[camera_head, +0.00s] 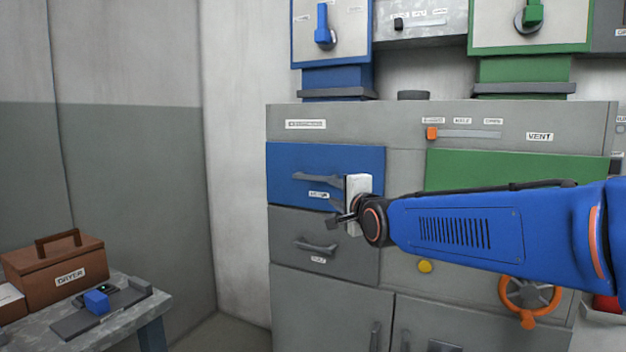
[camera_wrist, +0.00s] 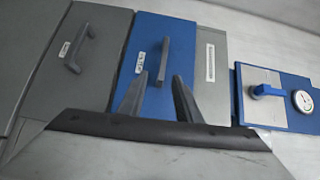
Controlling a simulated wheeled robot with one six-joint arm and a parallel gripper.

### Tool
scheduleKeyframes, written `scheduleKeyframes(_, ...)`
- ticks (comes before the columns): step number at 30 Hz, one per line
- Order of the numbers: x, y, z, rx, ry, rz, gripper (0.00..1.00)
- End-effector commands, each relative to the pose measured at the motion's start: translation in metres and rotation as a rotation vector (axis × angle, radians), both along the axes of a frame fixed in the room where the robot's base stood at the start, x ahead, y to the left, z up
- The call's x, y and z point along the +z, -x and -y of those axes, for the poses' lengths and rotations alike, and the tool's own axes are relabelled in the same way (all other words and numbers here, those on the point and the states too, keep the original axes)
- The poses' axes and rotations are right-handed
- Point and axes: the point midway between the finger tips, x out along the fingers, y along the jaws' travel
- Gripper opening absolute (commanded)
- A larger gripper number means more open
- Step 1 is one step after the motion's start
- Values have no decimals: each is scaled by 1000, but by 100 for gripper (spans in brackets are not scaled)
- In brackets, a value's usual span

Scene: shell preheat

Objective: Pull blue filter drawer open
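The blue filter drawer (camera_head: 285,165) is set in the upper left of the grey cabinet, and its front looks flush with the cabinet. Its grey bar handle (camera_head: 318,179) runs across the front. In the wrist view the blue drawer (camera_wrist: 148,35) fills the middle, with its handle (camera_wrist: 163,58) near the fingertips. My gripper (camera_wrist: 159,76) is open, with one finger on each side of the handle's lower end in that picture. I see no clear contact. In the head view my gripper (camera_head: 341,216) is in front of the cabinet, below and right of the handle; the wrist hides the drawer's right edge.
A grey drawer (camera_head: 290,232) with a similar handle lies directly below. A green panel (camera_head: 500,167) and an orange wheel valve (camera_head: 530,298) are at the right. A table (camera_head: 120,325) with a brown toolbox (camera_head: 40,275) stands at the lower left.

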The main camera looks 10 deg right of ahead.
Motion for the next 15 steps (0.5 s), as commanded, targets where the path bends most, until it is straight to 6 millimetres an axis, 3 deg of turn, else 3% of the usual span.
scheduleKeyframes(8,6,-19,-4,2,-36,18,31)
scheduleKeyframes(15,5,-53,-9,2,-34,15,31)
